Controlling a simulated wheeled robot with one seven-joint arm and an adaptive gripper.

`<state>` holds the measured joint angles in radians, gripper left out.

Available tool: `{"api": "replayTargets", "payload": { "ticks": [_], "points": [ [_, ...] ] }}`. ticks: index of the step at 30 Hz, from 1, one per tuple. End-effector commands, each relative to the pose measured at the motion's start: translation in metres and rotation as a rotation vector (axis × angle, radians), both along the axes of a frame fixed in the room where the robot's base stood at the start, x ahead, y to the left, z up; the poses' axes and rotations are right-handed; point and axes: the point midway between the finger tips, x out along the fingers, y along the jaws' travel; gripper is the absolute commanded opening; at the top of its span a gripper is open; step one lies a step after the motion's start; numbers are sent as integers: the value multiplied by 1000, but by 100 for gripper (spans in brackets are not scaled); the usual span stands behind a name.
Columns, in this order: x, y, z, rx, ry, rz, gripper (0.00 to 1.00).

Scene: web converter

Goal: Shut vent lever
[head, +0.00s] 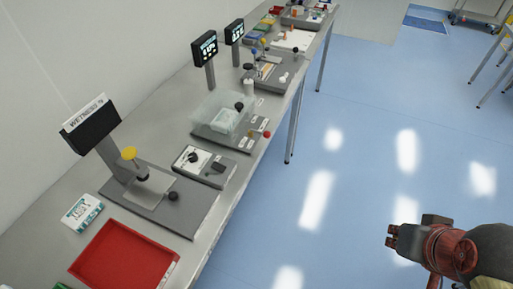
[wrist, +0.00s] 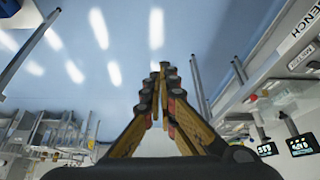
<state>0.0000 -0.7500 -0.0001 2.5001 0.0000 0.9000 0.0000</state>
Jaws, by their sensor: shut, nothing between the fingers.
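No part in view is clearly readable as the vent lever. Candidates on the bench are a black-knobbed handle (head: 173,196) on the near grey station, a control box with a dark dial (head: 193,157), and a station with a clear container (head: 222,114), which has a black knob (head: 239,106) and a red knob (head: 267,134). My gripper (head: 392,237) is at the lower right in the head view, over the floor, well apart from the bench. In the wrist view my gripper (wrist: 160,72) has its fingertips together, with nothing between them.
The long grey bench (head: 152,157) runs along the wall. A red tray (head: 124,258) and a small white box (head: 82,212) lie near its front end. Display screens (head: 204,47) stand on posts behind. The blue floor (head: 352,130) between bench and gripper is clear.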

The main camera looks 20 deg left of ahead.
Motion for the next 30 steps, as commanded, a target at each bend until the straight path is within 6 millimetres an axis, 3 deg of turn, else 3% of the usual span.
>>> {"api": "replayTargets", "payload": {
  "ticks": [9, 11, 14, 17, 21, 24, 30],
  "points": [
    [5, 2, -1, 1, -6, 7, 0],
    [14, 6, -3, 4, -20, 20, 0],
    [45, 21, -10, 13, -68, 59, 0],
    [88, 47, -22, 28, -145, 117, 0],
    [145, 96, -43, 60, -275, 200, 0],
    [176, 134, -60, 84, -370, 254, 0],
    [207, 208, -95, 138, -559, 351, 0]
  ]
}}
